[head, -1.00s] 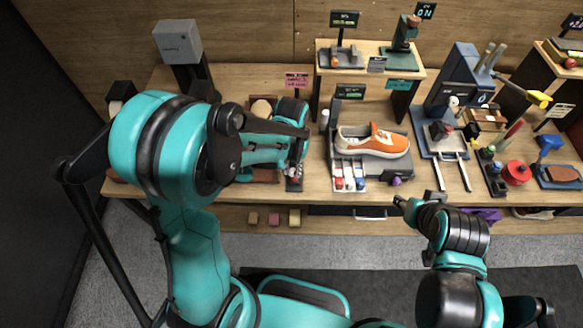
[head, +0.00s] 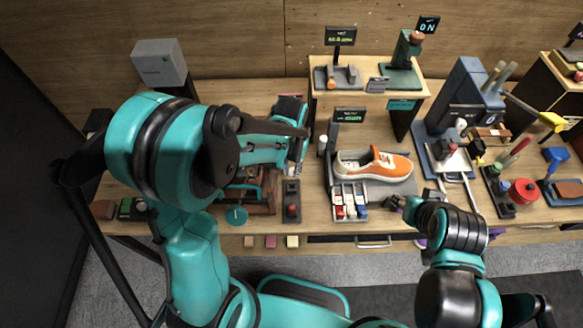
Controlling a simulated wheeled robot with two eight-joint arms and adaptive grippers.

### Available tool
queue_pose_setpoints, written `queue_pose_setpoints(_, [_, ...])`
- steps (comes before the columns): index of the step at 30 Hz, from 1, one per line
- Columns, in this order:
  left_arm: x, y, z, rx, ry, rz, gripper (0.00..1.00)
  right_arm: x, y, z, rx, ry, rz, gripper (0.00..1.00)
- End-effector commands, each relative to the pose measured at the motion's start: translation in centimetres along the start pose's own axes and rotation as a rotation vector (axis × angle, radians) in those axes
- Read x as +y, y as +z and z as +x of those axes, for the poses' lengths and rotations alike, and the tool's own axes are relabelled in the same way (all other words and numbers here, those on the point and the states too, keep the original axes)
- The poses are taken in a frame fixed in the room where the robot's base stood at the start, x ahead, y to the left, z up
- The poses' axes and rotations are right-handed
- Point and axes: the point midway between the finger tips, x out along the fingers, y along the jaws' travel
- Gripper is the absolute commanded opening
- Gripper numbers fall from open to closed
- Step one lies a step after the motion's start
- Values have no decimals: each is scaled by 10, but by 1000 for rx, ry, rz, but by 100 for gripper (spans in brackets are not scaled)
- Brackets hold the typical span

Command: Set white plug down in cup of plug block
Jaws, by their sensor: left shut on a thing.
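My left gripper (head: 300,150) is shut above the bench, up the picture from the plug block. A small thing is between its fingers, taken to be the white plug; the fingers hide nearly all of it. The dark plug block (head: 291,189) stands on the bench below the gripper, apart from it. A red plug sits at its near end; its other cups are too small to make out.
An orange sneaker (head: 372,164) lies on a grey stand, with a tray (head: 350,214) of small coloured pieces in front. A brown rack (head: 262,205) stands left of the plug block. A raised shelf (head: 375,90) is behind, and a blue press (head: 462,95) is to the right.

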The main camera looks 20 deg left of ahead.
Motion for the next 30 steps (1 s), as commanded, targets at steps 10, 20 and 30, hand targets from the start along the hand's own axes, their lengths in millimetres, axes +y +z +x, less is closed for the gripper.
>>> queue_pose_setpoints(10, [0, 0, 28, 0, 0, 0, 4, 0, 15, 21, 0, 0, 0, 40])
queue_pose_setpoints(20, [0, 0, 56, 0, 0, 0, 4, 0, 30, 41, 0, 0, 0, 40])
queue_pose_setpoints(30, [0, 0, 58, 0, 0, 0, 4, 0, 30, 42, 0, 0, 0, 40])
